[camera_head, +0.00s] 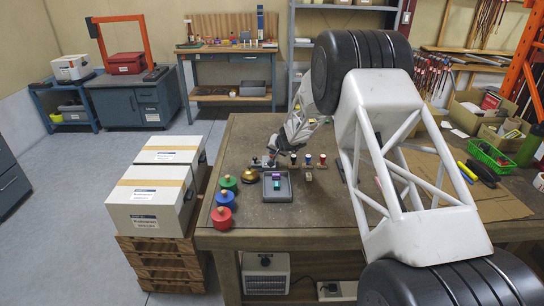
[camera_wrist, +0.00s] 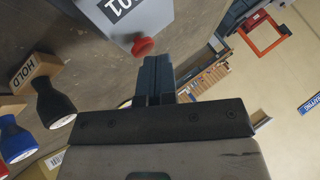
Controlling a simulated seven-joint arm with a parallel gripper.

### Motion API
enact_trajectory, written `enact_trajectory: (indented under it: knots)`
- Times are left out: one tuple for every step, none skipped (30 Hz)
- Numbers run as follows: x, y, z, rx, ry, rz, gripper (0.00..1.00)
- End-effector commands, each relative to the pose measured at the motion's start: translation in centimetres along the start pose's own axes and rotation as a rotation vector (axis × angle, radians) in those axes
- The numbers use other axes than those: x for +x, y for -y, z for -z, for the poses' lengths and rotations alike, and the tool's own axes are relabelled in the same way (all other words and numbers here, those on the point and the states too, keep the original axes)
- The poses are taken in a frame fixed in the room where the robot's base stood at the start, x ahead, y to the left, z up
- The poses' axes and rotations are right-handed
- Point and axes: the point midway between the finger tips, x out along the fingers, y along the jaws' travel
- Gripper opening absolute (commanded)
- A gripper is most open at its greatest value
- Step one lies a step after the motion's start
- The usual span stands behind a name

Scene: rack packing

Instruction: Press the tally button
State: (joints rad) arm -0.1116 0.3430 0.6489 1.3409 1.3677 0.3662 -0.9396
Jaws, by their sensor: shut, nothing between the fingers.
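The red button (camera_wrist: 143,46) sticks out of a grey box (camera_wrist: 128,18) marked "01" at the top of the wrist view. My gripper (camera_wrist: 157,60) is shut and empty. Its fingertips are close beside the button, just below and right of it in the picture. I cannot tell whether they touch it. In the head view my gripper (camera_head: 270,163) is low over the far left part of the workbench (camera_head: 300,220). The button is too small or hidden to make out there.
Several stamps (camera_head: 308,159) stand right of my gripper; a black one (camera_wrist: 55,105) marked "HOLD" shows in the wrist view. A grey tray (camera_head: 277,199) with small coloured items lies in front. A brass object (camera_head: 250,175) and green, blue and red (camera_head: 221,218) knobbed pieces stand left.

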Motion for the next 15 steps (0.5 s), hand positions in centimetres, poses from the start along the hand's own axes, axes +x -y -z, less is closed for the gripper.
enact_trajectory:
  knots:
    - [-0.13, 0.09, 0.09, 0.0, 0.0, 0.0, 0.0]
    - [-0.21, 0.15, 0.16, -0.001, 0.0, 0.0, 0.0]
    - [-0.33, 0.24, 0.25, -0.001, 0.0, 0.0, 0.0]
    - [-0.43, 0.31, 0.32, -0.002, 0.0, 0.0, 0.0]
    - [-0.52, 0.38, 0.39, -0.002, 0.0, 0.0, 0.0]
    - [-0.65, 0.48, 0.49, -0.002, -0.001, 0.0, 0.0]
    - [-0.73, 0.54, 0.56, -0.002, -0.001, 0.0, 0.0]
    - [-0.81, 0.59, 0.61, -0.001, -0.001, 0.0, 0.0]
    - [-0.9, 0.66, 0.68, -0.001, -0.001, 0.0, 0.0]
    - [-0.95, 0.7, 0.72, -0.001, -0.001, 0.0, 0.0]
    - [-1.0, 0.73, 0.75, -0.001, -0.001, 0.0, 0.0]
    - [-1.04, 0.76, 0.77, -0.001, -0.001, 0.0, 0.0]
    - [-1.06, 0.78, 0.79, -0.001, -0.001, 0.0, 0.0]
    - [-1.08, 0.79, 0.8, -0.001, 0.0, 0.0, 0.0]
    - [-1.09, 0.79, 0.8, -0.001, 0.0, 0.0, 0.0]
